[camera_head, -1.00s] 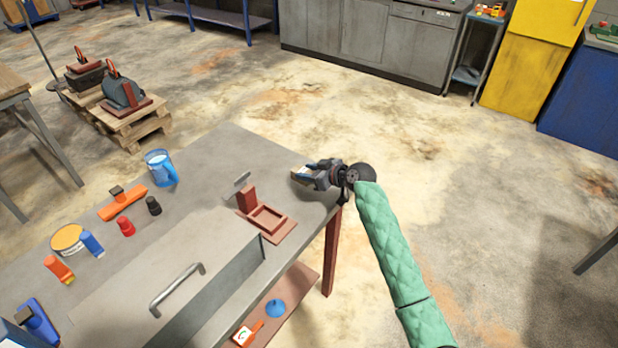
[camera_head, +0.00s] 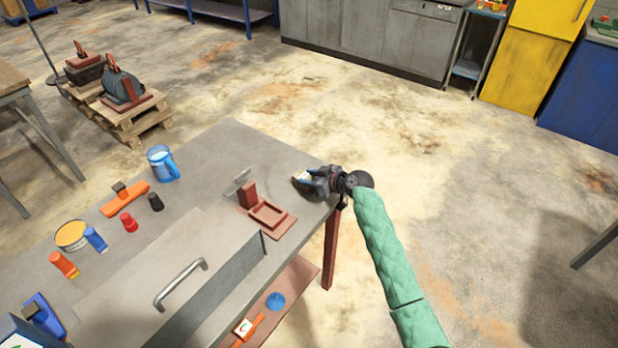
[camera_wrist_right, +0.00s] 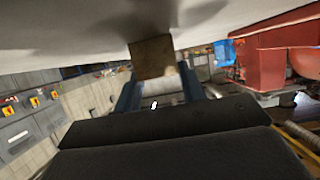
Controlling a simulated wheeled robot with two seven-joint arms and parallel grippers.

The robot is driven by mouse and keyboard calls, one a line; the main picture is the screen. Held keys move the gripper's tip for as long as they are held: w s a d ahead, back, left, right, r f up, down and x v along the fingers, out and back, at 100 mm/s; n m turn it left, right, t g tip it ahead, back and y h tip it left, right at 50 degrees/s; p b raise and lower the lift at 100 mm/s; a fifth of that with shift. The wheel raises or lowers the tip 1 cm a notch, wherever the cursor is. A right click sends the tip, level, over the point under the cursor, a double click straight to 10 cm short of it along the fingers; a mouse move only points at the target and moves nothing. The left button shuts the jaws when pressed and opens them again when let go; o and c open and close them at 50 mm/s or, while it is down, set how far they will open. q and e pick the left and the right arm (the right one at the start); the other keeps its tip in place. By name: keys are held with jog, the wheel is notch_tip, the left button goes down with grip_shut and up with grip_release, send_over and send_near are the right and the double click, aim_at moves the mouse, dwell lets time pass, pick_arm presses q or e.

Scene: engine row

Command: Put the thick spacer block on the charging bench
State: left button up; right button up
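In the right wrist view a small tan-brown block (camera_wrist_right: 152,57), likely the spacer block, sits against the pale bench surface, which fills the top of that picture. The blue fingers of my right gripper (camera_wrist_right: 160,86) stand on both sides of it, with a gap visible at least on the right. In the head view my right gripper (camera_head: 303,180) is low over the right corner of the grey bench (camera_head: 222,152), with a small light patch between its parted fingers. The block is mostly hidden there. My left gripper is not in view.
A red-brown fixture with a square recess (camera_head: 268,213) lies just left of my gripper. A grey box with a handle (camera_head: 180,283), a blue mug (camera_head: 162,164), an orange tool (camera_head: 125,199) and several small bottles take up the bench. The bench's back strip is clear.

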jog(key=o, duration=0.3)
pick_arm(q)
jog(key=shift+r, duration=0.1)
pick_arm(e)
jog(key=shift+r, duration=0.15)
jog(key=shift+s+d, duration=0.15)
jog(key=shift+d, duration=0.05)
jog(key=shift+s+d, duration=0.2)
jog(key=shift+d, duration=0.1)
jog(key=b+v, duration=0.3)
jog(key=v, duration=0.7)
jog(key=shift+b, duration=0.4)
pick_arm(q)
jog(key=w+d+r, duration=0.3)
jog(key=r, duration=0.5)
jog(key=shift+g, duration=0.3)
pick_arm(e)
jog(key=shift+s+d+r, duration=0.25)
jog(key=shift+d, duration=0.05)
